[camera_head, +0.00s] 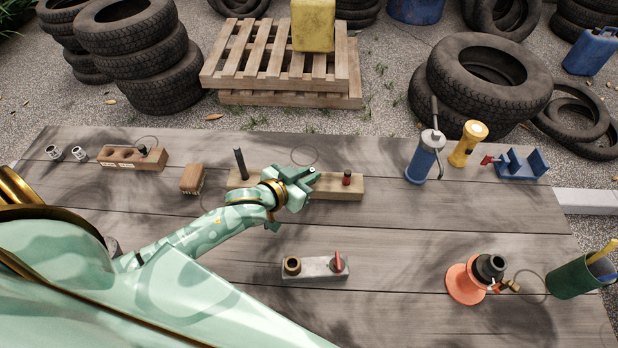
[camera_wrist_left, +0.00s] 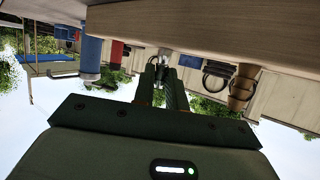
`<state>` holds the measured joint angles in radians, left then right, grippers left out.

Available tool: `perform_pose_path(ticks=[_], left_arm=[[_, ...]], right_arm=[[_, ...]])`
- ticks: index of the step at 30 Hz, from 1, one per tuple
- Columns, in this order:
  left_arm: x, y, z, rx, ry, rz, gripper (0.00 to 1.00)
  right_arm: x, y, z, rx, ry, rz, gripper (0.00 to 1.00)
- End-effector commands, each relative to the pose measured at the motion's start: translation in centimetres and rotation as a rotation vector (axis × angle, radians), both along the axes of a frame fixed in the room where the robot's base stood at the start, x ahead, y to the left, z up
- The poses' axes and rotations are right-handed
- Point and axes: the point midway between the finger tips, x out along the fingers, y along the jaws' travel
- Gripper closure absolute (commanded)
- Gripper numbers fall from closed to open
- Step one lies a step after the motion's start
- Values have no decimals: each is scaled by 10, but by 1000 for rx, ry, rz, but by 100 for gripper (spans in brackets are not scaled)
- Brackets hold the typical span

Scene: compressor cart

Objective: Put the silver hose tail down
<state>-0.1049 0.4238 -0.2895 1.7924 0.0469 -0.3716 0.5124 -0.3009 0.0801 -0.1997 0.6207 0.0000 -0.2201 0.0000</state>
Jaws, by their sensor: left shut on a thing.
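My left gripper (camera_head: 308,180) is over the middle of a long pale wooden block (camera_head: 330,187) on the table. In the left wrist view, its two fingers (camera_wrist_left: 163,85) are shut on a small silver piece (camera_wrist_left: 165,54), which looks like the silver hose tail. The piece is close to a wooden face (camera_wrist_left: 190,25); I cannot tell whether they touch. In the head view the gripper hides the piece. My right gripper is not in view.
A brown block with holes (camera_head: 120,164), two silver fittings (camera_head: 79,153) and a brush (camera_head: 193,180) lie to the left. A grey block with a brass ring and red lever (camera_head: 315,268) is nearer. An orange-based piece (camera_head: 465,283) stands right; bare planks lie between.

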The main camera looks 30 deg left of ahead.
Motion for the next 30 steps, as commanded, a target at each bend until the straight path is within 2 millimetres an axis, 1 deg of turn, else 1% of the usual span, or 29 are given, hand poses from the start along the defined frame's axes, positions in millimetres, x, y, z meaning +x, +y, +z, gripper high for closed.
perform_pose_path(ticks=[1,6,11,12,14,22,24,26,30], left_arm=[[0,0,-8,0,0,-1,100],[0,0,-4,0,-3,-1,100],[0,0,-7,0,-2,0,100],[0,0,-8,0,-2,0,81],[0,0,-8,0,-2,0,65],[0,0,-7,0,-2,0,65],[0,0,-3,0,-4,-1,65],[-7,1,-1,0,-2,0,65],[-32,7,12,1,-1,0,65]], right_arm=[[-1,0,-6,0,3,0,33],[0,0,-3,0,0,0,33],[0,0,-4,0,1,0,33],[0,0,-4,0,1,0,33],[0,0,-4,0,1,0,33],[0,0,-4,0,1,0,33],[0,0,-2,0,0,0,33],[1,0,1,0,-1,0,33],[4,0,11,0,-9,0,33]])
